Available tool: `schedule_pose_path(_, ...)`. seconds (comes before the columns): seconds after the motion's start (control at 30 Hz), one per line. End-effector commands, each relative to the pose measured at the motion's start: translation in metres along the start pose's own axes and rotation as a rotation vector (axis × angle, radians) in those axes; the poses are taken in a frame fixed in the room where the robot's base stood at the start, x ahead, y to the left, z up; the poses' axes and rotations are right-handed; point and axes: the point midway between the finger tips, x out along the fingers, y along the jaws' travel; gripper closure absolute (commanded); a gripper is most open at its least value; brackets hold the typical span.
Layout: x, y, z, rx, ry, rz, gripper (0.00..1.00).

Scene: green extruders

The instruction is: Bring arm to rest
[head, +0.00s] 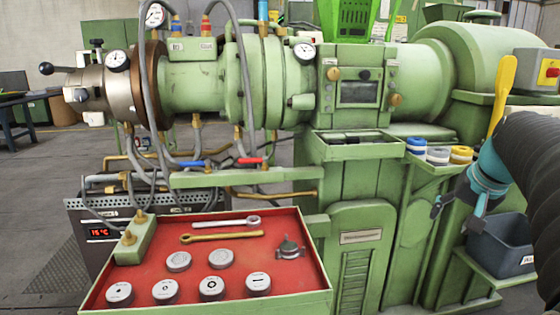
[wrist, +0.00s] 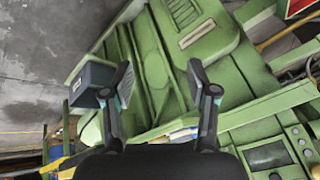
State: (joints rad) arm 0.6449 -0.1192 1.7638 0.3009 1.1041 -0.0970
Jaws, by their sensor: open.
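My gripper (head: 457,214) is at the right of the head view, at the end of my dark ribbed arm with a teal joint. It hangs in front of the green extruder (head: 365,170), below a small shelf of coloured rolls and left of a blue-grey bin. In the wrist view my gripper (wrist: 160,82) has its two fingers spread wide, with nothing between them. Behind the fingers are the extruder's green panels (wrist: 165,60). The rest of my arm runs out of the head view at the right edge.
The blue-grey bin (head: 500,243) is close to my gripper and also shows in the wrist view (wrist: 88,84). Blue, white and yellow rolls (head: 438,155) sit on the shelf. A yellow handle (head: 502,95) stands above. A red tray (head: 215,245) holds wrenches and round discs.

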Motion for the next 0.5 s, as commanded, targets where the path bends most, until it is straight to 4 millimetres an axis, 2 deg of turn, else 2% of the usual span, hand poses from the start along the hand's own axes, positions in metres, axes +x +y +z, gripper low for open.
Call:
schedule_pose_path(0.03, 0.007, -0.008, 0.027, -0.027, -0.011, 0.019, 0.42)
schedule_pose_path(0.17, 0.024, -0.019, 0.091, -0.108, -0.030, 0.067, 0.42)
schedule_pose_path(0.3, 0.038, -0.026, 0.164, -0.229, -0.043, 0.097, 0.42)
schedule_pose_path(0.5, 0.049, -0.031, 0.257, -0.432, -0.062, 0.090, 0.42)
